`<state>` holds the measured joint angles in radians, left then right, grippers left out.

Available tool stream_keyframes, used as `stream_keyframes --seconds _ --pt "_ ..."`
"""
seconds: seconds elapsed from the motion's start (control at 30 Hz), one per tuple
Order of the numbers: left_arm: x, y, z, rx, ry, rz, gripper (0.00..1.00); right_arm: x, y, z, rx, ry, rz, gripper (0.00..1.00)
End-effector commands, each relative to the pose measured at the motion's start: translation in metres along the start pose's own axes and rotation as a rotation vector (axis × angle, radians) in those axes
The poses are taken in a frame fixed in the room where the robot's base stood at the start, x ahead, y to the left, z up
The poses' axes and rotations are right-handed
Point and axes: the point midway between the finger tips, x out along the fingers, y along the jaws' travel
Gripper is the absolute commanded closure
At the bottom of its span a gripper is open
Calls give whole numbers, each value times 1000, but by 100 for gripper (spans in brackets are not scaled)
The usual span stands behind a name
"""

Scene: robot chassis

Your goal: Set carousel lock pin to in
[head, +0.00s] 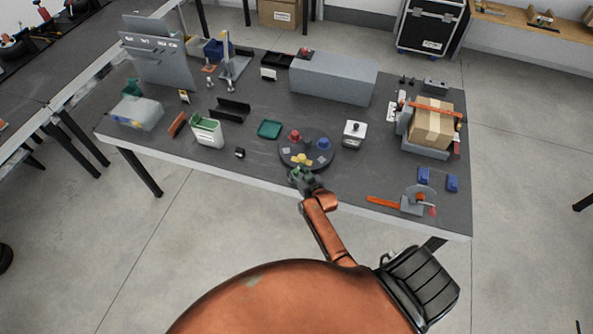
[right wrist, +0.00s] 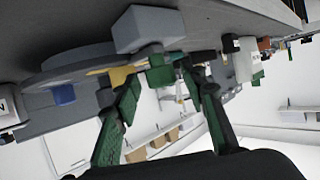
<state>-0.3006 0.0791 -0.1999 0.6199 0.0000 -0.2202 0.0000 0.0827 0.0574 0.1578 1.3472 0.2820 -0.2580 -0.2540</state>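The carousel (head: 312,158) is a dark round turntable near the front edge of the workbench, with red, blue, yellow and grey pieces on it. My right gripper (head: 299,174) is at its front rim. In the right wrist view the two green-padded fingers (right wrist: 162,88) stand apart. A small green block (right wrist: 163,72), possibly the lock pin's handle, shows between and just beyond the fingertips, under the carousel's edge (right wrist: 70,65). I cannot tell whether a finger touches it, nor whether the pin is in or out. My left gripper is not in view.
A green tray (head: 269,129) lies left of the carousel, and a white-grey container (head: 354,134) stands to its right. A green-and-white bin (head: 207,131) is further left. An orange-handled clamp device (head: 412,201) is at the front right. Bare benchtop (head: 350,176) lies between it and the carousel.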

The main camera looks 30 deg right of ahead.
Motion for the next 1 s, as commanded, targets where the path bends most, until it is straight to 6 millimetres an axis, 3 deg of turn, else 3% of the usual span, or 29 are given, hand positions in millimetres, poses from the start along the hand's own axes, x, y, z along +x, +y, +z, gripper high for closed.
stream_keyframes --seconds 0.27,0.7,1.0 --pt "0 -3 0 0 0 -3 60 -12 0 1 1 0 0 61" --pt "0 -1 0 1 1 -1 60 -97 0 1 -1 -1 1 61" --pt "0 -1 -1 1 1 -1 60 -120 0 0 1 -1 1 61"
